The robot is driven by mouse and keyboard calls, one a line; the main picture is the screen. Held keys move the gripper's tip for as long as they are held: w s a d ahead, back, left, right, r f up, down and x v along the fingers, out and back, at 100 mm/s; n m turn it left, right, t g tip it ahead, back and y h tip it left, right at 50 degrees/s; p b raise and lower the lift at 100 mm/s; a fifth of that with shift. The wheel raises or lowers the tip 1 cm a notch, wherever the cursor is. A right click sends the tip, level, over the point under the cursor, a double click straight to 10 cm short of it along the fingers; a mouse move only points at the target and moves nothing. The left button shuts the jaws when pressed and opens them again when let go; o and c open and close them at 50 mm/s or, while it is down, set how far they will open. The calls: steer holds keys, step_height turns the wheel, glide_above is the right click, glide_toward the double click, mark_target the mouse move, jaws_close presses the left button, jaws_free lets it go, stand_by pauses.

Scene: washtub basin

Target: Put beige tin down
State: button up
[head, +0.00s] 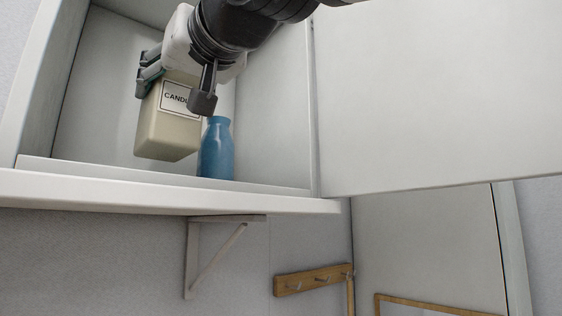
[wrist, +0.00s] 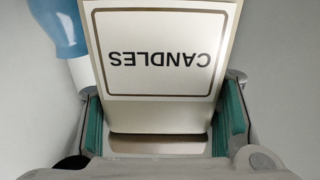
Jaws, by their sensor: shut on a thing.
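The beige tin (head: 165,133) has a white label reading CANDLES. It hangs a little tilted inside the open white cabinet (head: 260,189), and its base looks slightly above the cabinet floor. My gripper (head: 176,88) is shut on the upper part of the tin, coming from above. In the wrist view the tin (wrist: 160,118) sits between the two green-padded fingers (wrist: 162,125), with its label upside down. The tin's top is partly hidden by my gripper in the head view.
A blue bottle (head: 216,150) stands on the cabinet floor just right of the tin; it also shows in the wrist view (wrist: 60,27) at upper left. The cabinet door (head: 440,90) is open to the right. A wooden hook rail (head: 313,280) is below. Free floor lies left of the tin.

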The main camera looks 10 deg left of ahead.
mark_target(165, 155)
steer(key=shift+w+a+f, duration=0.2)
steer(key=shift+w+a, duration=0.05)
steer(key=shift+w, duration=0.05)
steer(key=shift+s+f, duration=0.1)
steer(key=shift+f, duration=0.85)
steer(key=shift+f+p, duration=0.35)
steer(key=shift+f, duration=0.3)
steer(key=o, duration=1.4)
steer(key=shift+f, duration=0.15)
